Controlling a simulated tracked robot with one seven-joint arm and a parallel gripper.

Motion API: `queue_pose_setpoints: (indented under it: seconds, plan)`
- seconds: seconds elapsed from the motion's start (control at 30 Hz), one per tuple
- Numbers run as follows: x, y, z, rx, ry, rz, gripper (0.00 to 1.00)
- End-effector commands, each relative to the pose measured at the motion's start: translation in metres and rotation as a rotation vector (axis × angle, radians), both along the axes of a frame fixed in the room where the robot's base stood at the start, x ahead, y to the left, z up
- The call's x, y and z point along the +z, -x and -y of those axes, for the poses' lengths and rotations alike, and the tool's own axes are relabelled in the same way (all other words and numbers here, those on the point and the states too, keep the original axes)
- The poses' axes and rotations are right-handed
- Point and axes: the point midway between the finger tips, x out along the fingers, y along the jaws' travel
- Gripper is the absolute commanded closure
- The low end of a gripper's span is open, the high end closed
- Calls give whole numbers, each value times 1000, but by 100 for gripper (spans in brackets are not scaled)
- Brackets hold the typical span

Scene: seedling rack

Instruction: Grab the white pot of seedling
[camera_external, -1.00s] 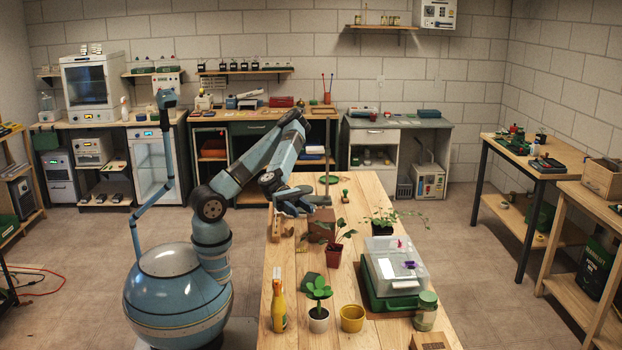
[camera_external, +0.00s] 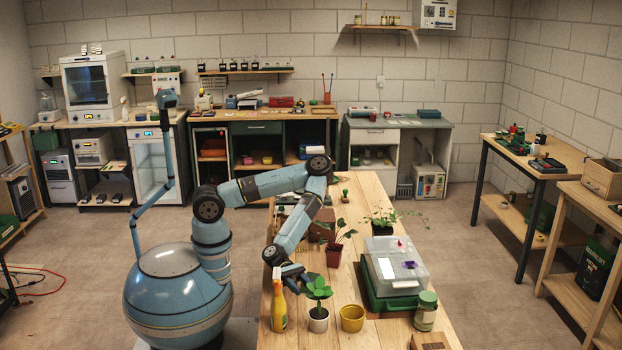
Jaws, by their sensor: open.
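The white pot (camera_external: 318,321) stands upright near the front of the wooden table and holds a seedling with broad green leaves (camera_external: 319,288). My gripper (camera_external: 299,284) is open, low over the table, just behind and left of the seedling's leaves. The leaves and a spray bottle partly hide its fingers, and I cannot tell whether it touches the leaves. The white pot is clear of the fingers.
A yellow spray bottle (camera_external: 279,307) stands close left of the white pot, and an empty yellow pot (camera_external: 352,318) close right. A red pot (camera_external: 334,255) with a plant is behind. A green box with a clear lid (camera_external: 392,290) and a jar (camera_external: 426,311) stand right.

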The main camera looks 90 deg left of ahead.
Motion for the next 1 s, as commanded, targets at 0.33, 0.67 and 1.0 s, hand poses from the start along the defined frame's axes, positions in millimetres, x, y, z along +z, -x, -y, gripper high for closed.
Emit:
queue_pose_setpoints:
  seconds: [0.33,0.67,1.0]
  plan:
    - [1,-25,50,0,0,2,57]
    - [0,-38,75,0,0,1,57]
    - [0,-55,109,0,0,2,57]
